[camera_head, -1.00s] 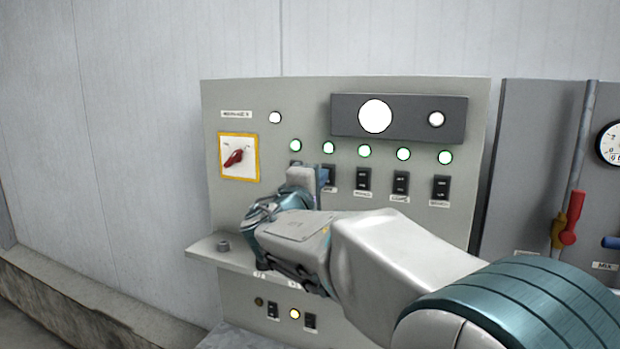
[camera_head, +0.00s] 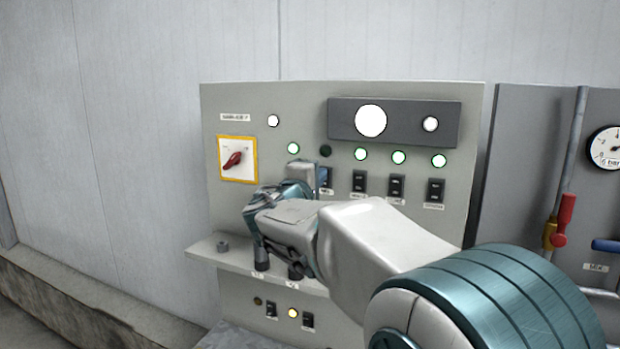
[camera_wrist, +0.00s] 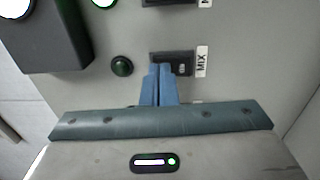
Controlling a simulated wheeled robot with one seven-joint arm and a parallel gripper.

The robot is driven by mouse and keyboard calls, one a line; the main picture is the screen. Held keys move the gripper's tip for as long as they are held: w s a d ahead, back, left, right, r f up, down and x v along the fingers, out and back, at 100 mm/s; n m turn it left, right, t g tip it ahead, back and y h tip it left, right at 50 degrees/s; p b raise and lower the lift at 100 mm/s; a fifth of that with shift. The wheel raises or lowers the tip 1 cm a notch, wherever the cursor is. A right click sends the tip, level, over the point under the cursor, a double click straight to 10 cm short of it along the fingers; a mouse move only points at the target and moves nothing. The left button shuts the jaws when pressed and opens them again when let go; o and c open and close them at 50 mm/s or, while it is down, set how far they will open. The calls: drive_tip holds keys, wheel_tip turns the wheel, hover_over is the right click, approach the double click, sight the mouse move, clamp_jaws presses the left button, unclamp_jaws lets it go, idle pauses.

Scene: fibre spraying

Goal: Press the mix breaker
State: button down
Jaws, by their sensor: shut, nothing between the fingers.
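The mix breaker (camera_wrist: 172,62) is a black rocker switch with a "MIX" label beside it in the wrist view. My gripper (camera_wrist: 158,68) has its blue fingers shut together, with the tips at the breaker's near edge; whether they touch it is hard to tell. The mix lamp (camera_wrist: 122,66) beside the breaker is dark green and unlit, and shows dark in the head view (camera_head: 325,151). In the head view my gripper (camera_head: 322,177) is at the panel, and my wrist hides part of the breaker row.
The grey control panel (camera_head: 240,105) carries several lit lamps and further breakers (camera_head: 397,186) to the right. A red rotary switch (camera_head: 233,160) is at the left. A shelf (camera_head: 205,250) juts out below. A gauge (camera_head: 605,148) and red-handled valve (camera_head: 564,212) are at the right.

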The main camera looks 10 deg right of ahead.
drive_tip(key=r+b+v, duration=0.3)
drive_tip(key=b+v, duration=0.1)
drive_tip(key=v, duration=0.9)
drive_tip(key=shift+s+a+b, duration=0.3)
drive_tip(key=shift+s+b, duration=0.1)
